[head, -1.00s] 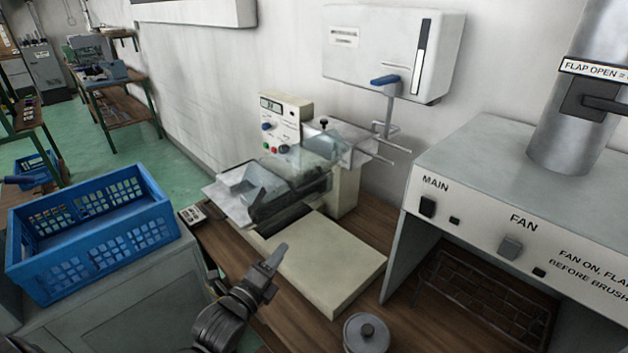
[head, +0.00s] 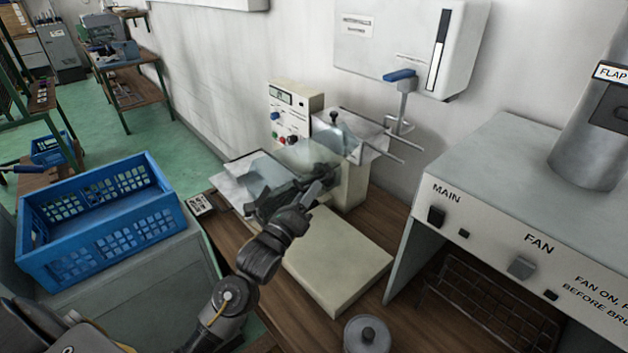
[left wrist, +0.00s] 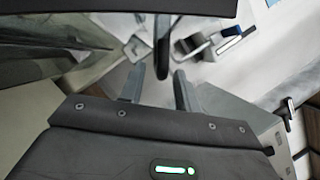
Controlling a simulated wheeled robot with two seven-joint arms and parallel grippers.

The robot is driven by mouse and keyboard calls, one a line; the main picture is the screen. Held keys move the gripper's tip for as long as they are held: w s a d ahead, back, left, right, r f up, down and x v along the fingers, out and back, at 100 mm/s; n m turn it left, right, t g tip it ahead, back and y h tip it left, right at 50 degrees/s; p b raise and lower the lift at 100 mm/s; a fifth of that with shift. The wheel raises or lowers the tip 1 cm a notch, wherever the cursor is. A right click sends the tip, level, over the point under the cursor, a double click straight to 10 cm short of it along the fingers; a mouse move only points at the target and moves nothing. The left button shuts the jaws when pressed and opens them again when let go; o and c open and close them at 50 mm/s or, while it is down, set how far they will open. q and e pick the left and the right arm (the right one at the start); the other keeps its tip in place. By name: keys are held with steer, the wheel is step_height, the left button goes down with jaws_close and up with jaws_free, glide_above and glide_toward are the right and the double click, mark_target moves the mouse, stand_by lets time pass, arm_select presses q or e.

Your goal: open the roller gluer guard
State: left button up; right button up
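The roller gluer (head: 345,185) is a cream machine on the wooden bench, with a control panel (head: 289,115) at its back left. Its clear guard (head: 270,172) lies low over the dark roller area. My left gripper (head: 313,193) is at the front right of the guard, partly covering the rollers. In the left wrist view, its two fingers (left wrist: 160,80) stand apart, with a dark rounded bar (left wrist: 162,48) just beyond and between them. I cannot tell whether they touch it. The clear guard (left wrist: 50,65) shows at left there. My right gripper is not in view.
A blue crate (head: 100,250) stands on the left cabinet. A lidded pot (head: 367,335) sits at the bench front. A fan booth (head: 520,200) closes off the right. A wall dispenser (head: 400,45) with a blue lever hangs behind. The cream front plate (head: 335,260) is clear.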

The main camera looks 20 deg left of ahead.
arm_select(q)
steer(key=shift+x, duration=1.35)
steer(key=shift+c, duration=0.2)
jaws_close()
